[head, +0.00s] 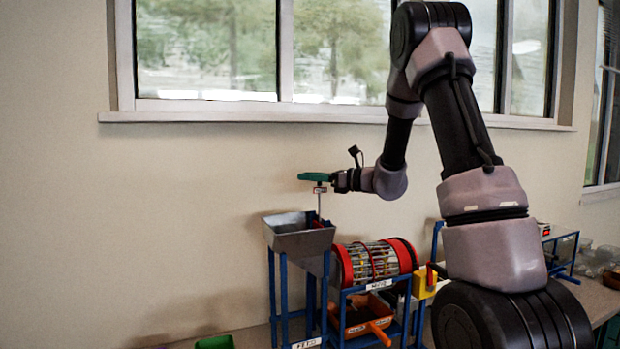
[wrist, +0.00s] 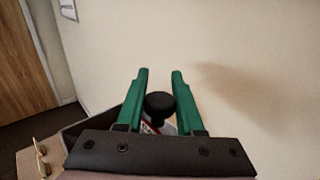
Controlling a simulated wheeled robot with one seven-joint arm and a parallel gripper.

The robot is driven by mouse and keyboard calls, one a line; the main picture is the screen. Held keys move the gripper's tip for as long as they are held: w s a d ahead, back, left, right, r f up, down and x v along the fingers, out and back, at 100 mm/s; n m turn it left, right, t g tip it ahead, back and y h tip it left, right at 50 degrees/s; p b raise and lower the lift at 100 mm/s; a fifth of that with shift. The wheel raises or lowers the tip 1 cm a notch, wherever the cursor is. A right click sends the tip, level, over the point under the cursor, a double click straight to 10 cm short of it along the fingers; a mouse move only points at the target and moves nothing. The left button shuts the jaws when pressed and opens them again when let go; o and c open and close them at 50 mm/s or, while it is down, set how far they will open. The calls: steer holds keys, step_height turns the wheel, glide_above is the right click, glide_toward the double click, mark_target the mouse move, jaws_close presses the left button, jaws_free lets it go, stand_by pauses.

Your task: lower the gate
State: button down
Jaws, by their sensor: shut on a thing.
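My gripper (head: 315,177) has green fingers and is level above the grey metal hopper (head: 299,240). In the wrist view, my gripper (wrist: 160,92) has its fingers on either side of a black round knob (wrist: 160,104), shut on it. The knob tops the gate's thin upright rod (head: 319,204), which rises from the hopper's right side with a small label below the fingers. The gate plate itself is hidden by the hopper. In the head view the knob is hidden by the fingers.
A red-rimmed wire drum (head: 372,262) stands right of the hopper on a blue frame (head: 284,300). An orange tray (head: 358,315) sits below the drum, and a green bin (head: 214,342) at lower left. The wall is close behind; the air left of the hopper is free.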

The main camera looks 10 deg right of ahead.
step_height(320, 180, down, 8)
steer(key=shift+r, duration=0.2)
stand_by(0.3)
steer(key=c, duration=0.6)
jaws_free()
steer(key=shift+f, duration=0.1)
steer(key=shift+o, duration=0.2)
steer(key=v, duration=1.1)
